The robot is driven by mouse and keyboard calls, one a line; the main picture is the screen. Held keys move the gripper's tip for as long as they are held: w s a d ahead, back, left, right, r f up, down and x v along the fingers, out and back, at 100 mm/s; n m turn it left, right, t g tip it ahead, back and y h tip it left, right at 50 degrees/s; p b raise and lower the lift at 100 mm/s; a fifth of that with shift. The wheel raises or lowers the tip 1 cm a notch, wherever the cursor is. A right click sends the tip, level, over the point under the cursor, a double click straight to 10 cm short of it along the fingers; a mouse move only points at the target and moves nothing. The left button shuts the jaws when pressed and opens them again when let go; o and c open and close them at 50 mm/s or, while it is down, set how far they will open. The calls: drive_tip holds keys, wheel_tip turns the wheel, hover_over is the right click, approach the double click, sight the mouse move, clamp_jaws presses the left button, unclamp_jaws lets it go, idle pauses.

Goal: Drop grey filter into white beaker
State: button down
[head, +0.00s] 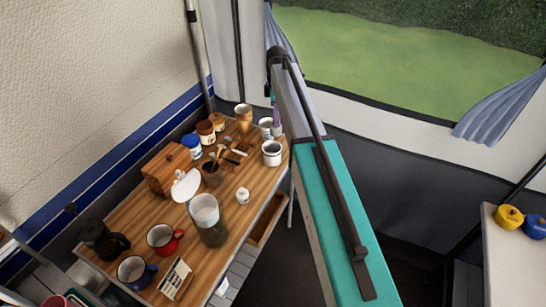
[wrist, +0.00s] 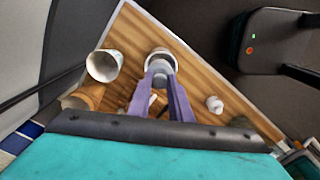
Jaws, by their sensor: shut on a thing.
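My gripper (wrist: 161,72) has purple fingers that close together at the tips on a small pale grey piece, the grey filter (wrist: 160,67), mostly hidden between them. In the head view my gripper (head: 275,118) hangs over the far right end of the wooden table. The white beaker (wrist: 104,65) stands open-topped to the left of the fingertips in the wrist view. It also shows in the head view (head: 265,124), close beside the fingers. The filter cannot be made out in the head view.
A white dark-rimmed mug (head: 271,154) stands near the beaker; in the wrist view it (wrist: 160,54) lies behind the fingertips. A wooden cup (head: 243,112), jars (head: 206,131), a utensil pot (head: 211,174), a small white pot (head: 243,196) and a glass (head: 208,222) crowd the table.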

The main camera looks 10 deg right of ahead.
drive_tip(key=shift+f+b, duration=0.7)
drive_tip(key=shift+f, duration=1)
drive_tip(key=c, duration=1.5)
unclamp_jaws()
drive_tip(key=shift+c, duration=0.2)
drive_tip(key=shift+r, duration=0.1)
wheel_tip(320, 180, up, 14)
drive_tip(key=b, duration=0.4)
drive_tip(key=shift+f, duration=0.2)
